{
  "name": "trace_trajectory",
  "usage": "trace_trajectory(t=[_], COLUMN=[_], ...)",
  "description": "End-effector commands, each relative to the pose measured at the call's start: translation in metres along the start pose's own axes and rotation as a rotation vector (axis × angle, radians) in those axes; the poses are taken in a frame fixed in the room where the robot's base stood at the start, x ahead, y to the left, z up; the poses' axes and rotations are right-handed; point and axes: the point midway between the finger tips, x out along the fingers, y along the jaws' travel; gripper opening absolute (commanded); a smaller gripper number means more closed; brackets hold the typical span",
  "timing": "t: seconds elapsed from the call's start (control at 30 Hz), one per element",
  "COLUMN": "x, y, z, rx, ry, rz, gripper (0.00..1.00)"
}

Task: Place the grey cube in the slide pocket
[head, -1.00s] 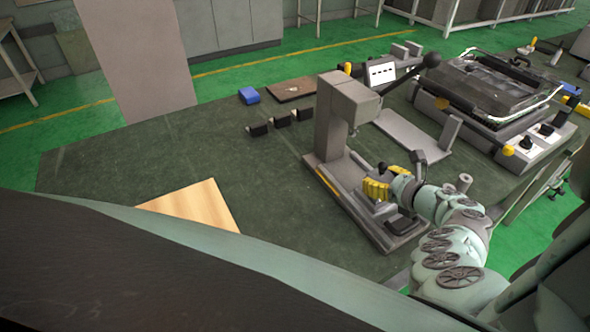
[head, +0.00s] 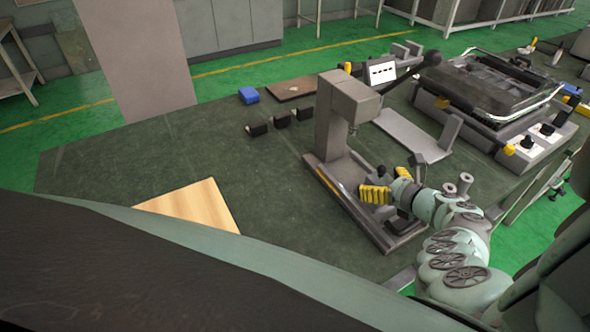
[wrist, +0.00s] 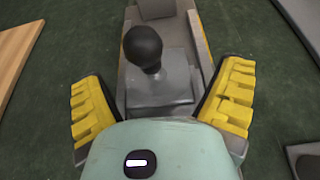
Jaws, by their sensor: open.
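My gripper (head: 376,194) is open over the front of the grey press base (head: 352,205). In the wrist view its yellow-padded fingers (wrist: 162,90) stand wide on both sides of a grey block with a black ball knob (wrist: 142,47) above it. The fingers look apart from the block (wrist: 165,82). In the head view a small dark knob (head: 382,171) shows just behind the fingers. I cannot pick out the grey cube or the slide pocket for certain. My gripper body hides the near part of the base in the wrist view.
The press column (head: 335,115) rises behind my gripper, with a black-balled lever (head: 431,59) beside it. A large machine (head: 495,95) stands at right. Small dark blocks (head: 281,120) and a blue block (head: 249,95) lie behind. A wooden board (head: 190,208) lies left; the mat between is clear.

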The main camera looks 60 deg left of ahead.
Motion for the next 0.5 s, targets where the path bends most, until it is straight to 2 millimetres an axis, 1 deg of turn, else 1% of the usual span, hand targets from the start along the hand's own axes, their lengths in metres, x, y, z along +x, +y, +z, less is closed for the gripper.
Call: trace_trajectory(t=[0.33, 0.5], x=[-0.003, -0.015], y=[0.0, 0.0], z=[0.004, 0.004], rx=[0.001, 0.0], ry=[-0.001, -0.002], rz=[-0.001, -0.003], gripper=[0.92, 0.92])
